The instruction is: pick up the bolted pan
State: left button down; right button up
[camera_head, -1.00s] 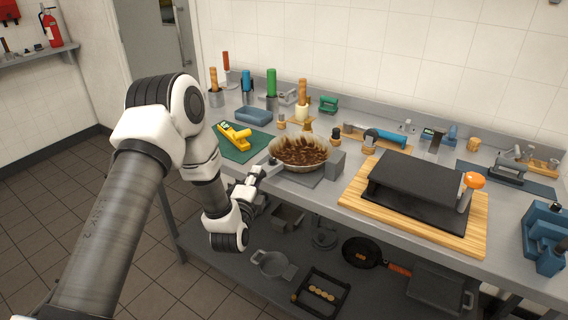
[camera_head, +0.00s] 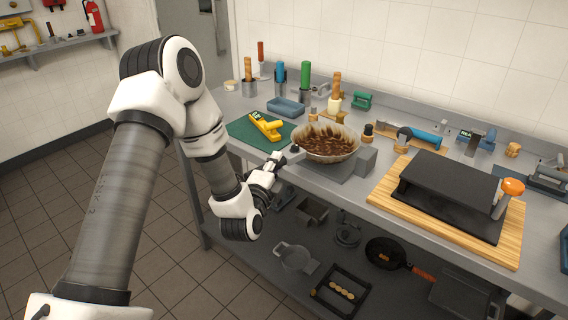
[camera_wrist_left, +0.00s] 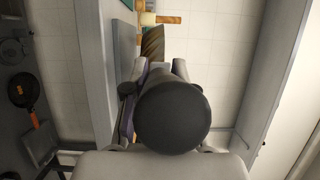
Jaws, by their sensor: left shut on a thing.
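The pan (camera_head: 327,143) is a wide, shallow bowl shape, pale outside and stained dark brown inside. In the head view it is over a grey plate (camera_head: 335,182) on the steel counter, beside a grey block (camera_head: 366,160). Whether it touches the plate I cannot tell. My left gripper (camera_head: 286,158) is at the pan's left side, shut on its short handle. My right gripper is not in view.
A green mat (camera_head: 240,128) with a yellow tool (camera_head: 266,127) lies left of the pan. A wooden board (camera_head: 383,193) with a black press (camera_head: 447,190) is at right. Tall-handled tools stand behind. A lower shelf holds a skillet (camera_head: 385,252).

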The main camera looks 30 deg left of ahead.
aim_at(247, 175)
pick_arm(q)
jog(key=s+p, duration=0.2)
jog(key=s, duration=0.2)
jog(key=s+p, duration=0.2)
jog(key=s, duration=0.2)
jog(key=s+a+r+p, duration=0.1)
jog(key=s+p, duration=0.1)
jog(key=s, duration=0.2)
jog(key=shift+r, duration=0.1)
jog(key=shift+d, duration=0.1)
notch_tip(247, 175, up, 4)
jog(key=p, duration=0.4)
jog(key=shift+p, duration=0.3)
